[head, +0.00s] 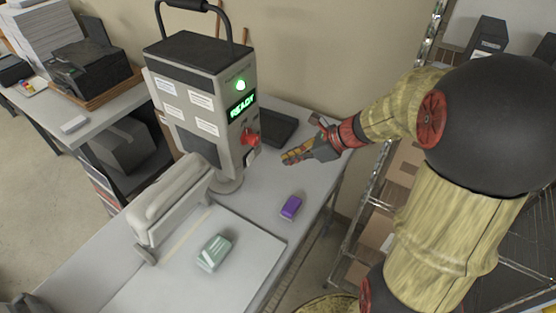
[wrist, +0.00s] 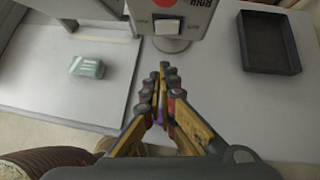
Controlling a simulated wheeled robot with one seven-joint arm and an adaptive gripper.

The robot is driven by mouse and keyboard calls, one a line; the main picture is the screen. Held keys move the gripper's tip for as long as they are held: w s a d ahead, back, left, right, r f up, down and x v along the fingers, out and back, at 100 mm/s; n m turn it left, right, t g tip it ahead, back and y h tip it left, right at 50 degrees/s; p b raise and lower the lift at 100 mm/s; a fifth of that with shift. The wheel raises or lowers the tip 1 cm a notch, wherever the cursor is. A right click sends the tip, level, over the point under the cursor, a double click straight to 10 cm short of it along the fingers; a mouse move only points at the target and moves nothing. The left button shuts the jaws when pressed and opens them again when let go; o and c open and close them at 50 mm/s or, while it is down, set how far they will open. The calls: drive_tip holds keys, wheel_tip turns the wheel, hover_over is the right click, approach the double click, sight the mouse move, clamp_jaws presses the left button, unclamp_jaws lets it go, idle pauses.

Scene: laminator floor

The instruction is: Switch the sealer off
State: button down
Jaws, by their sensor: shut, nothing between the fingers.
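The sealer (head: 205,95) is a tall grey machine with a black top on the table. Its green lamp (head: 240,85) is lit and its green display (head: 242,107) reads READY. A red knob (head: 250,137) sits below the display. Under it is a white rocker switch (head: 250,157), which shows larger in the wrist view (wrist: 167,25) with small labels beside it. I cannot tell which side is pressed. My gripper (head: 286,158) is shut and empty, to the right of the switch and apart from it. In the wrist view its fingertips (wrist: 164,72) point towards the sealer's base.
A black tray (head: 272,127) lies behind my gripper, right of the sealer. A purple block (head: 291,207) and a pale green block (head: 214,253) lie on the table. A pale sealing arm (head: 170,195) stands at front left. A wire shelf (head: 375,200) is at right.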

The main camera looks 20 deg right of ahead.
sight(250, 158)
drive_tip(key=w+a+r+p+x, duration=0.1)
drive_tip(key=r+x, duration=0.1)
drive_tip(key=x, duration=0.9)
drive_tip(key=shift+w+a+f, duration=0.3)
drive_tip(key=shift+a, duration=0.05)
